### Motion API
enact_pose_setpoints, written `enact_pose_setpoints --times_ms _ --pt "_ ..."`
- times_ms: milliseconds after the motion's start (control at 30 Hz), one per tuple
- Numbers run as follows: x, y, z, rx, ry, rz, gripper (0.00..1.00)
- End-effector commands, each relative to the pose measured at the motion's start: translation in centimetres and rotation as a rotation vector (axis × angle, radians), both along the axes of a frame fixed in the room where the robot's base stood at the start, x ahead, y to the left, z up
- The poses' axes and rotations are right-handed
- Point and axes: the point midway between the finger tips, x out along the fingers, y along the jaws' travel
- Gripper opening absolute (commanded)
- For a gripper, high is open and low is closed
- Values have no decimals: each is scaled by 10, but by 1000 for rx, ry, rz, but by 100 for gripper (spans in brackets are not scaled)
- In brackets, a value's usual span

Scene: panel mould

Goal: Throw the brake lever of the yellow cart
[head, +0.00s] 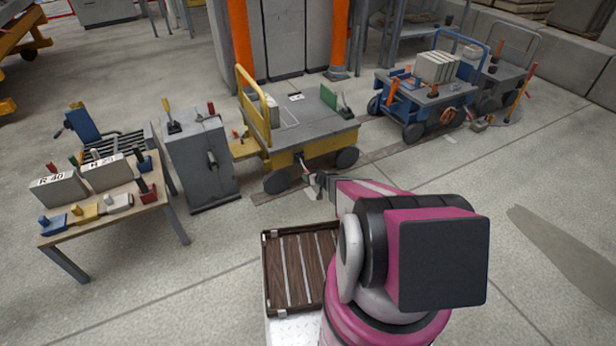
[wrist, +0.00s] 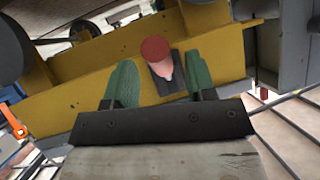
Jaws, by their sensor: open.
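The yellow cart (head: 312,147) stands in the middle of the head view, with a grey deck and a yellow push handle. Its side frame (wrist: 85,88) crosses the wrist view. The brake lever (wrist: 156,50) shows there as a dull red round knob with a pale, tapering part below it. In the head view the lever (head: 303,162) is small, at the cart's near side. My gripper (wrist: 160,82) is open, its two green-padded fingers on either side of the lever's lower part. I cannot tell whether they touch it. The gripper also shows in the head view (head: 316,182).
A grey cabinet (head: 199,165) with levers stands left of the cart, beside a wooden table (head: 130,207) holding blocks and coloured pieces. A blue cart (head: 415,105) stands to the right. A slatted brown tray (head: 285,311) is near my arm. The right floor is mostly clear.

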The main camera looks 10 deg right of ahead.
Motion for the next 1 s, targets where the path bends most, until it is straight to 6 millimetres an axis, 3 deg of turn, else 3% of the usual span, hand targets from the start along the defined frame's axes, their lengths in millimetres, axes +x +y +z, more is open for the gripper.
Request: enact_pose_setpoints --times_ms 200,400,1000 --pt "-36 -18 22 0 0 -1 51" --pt "-58 -32 35 0 -1 -1 51" --pt "-62 -35 37 0 0 0 51"
